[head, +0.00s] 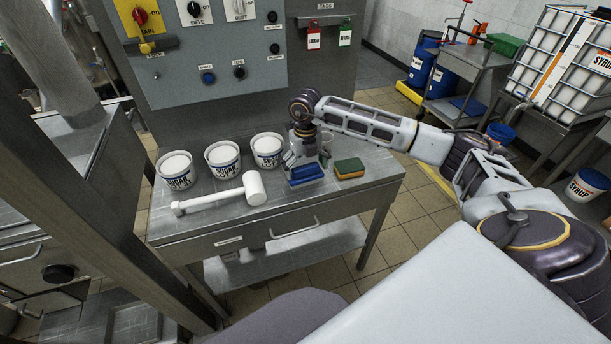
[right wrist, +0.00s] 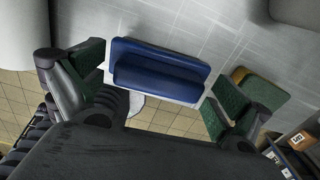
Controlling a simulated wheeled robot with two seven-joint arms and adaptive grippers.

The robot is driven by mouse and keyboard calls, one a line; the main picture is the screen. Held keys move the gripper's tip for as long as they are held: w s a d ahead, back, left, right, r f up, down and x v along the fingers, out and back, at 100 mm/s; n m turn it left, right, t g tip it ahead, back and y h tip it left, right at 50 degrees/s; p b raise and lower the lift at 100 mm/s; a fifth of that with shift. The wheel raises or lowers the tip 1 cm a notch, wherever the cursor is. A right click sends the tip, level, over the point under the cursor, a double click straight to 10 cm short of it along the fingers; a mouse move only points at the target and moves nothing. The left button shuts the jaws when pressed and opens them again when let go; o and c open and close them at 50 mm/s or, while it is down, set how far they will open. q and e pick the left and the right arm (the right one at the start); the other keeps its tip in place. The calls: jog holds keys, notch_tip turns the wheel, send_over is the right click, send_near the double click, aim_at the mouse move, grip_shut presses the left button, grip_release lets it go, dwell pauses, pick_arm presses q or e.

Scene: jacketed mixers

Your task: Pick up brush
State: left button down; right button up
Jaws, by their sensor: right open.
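The blue brush (head: 306,174) lies near the front edge of the steel table, right of the white mallet. In the right wrist view the brush (right wrist: 160,72) shows as a blue block with a raised blue bar. My right gripper (head: 306,159) points down just over the brush. In the right wrist view its open fingers, with green pads, stand to the left and right of the brush, with a gap on each side. Whether the fingertips are down at the brush's height I cannot tell. My left gripper is not in view.
A green and yellow sponge (head: 349,169) lies just right of the brush, close to one finger. A white mallet (head: 222,195) lies left. Several sugar tubs (head: 222,157) stand behind it. The control panel (head: 222,50) rises behind the table (head: 235,215).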

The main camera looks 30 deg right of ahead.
aim_at(305, 166)
dwell(0.3)
jog(key=c, duration=1.1)
jog(key=shift+r, duration=0.2)
jog(key=shift+r+b, duration=0.45)
jog(key=shift+r, duration=4.4)
jog(key=o, duration=0.5)
jog(key=shift+c, duration=1.4)
jog(key=shift+a+f, duration=0.1)
